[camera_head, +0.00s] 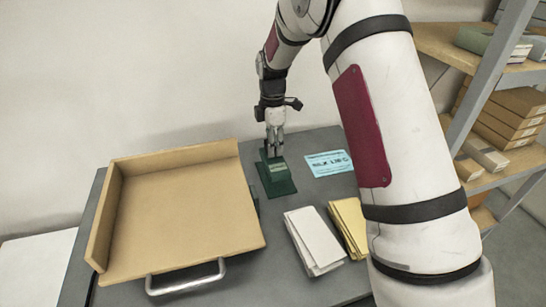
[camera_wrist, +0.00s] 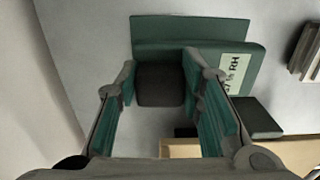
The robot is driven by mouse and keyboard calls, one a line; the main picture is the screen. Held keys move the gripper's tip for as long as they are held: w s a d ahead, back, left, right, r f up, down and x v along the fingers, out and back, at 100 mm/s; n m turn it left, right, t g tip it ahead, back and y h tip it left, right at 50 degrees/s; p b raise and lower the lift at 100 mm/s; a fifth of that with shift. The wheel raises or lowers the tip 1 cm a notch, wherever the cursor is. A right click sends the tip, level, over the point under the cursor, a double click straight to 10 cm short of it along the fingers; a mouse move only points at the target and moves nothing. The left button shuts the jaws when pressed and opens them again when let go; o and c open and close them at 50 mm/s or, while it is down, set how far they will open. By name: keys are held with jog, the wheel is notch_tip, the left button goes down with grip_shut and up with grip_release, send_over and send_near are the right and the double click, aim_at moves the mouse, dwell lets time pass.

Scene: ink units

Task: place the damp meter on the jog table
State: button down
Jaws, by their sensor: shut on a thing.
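The damp meter (camera_head: 277,182) is a dark green wedge-like block just right of the jog table. The wrist view shows its green body (camera_wrist: 190,32), a pale label reading "% RH" and a dark grip block between my fingers. My gripper (camera_head: 274,150) points down from above and is shut on the meter; its fingers flank the dark block in the wrist view (camera_wrist: 163,78). I cannot tell whether the meter touches the grey surface. The jog table (camera_head: 185,215) is a tan tray with raised walls at left and back and a metal handle in front. Its board is empty.
A blue printed card (camera_head: 328,163) lies right of the meter. White (camera_head: 314,240) and yellow (camera_head: 350,226) paper stacks lie in front. A shelf rack (camera_head: 480,95) with boxes stands at right. My arm crosses the right side.

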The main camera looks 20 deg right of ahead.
jog(key=shift+f, duration=2.1)
jog(key=shift+f, duration=0.15)
jog(key=c, duration=1.1)
grip_release()
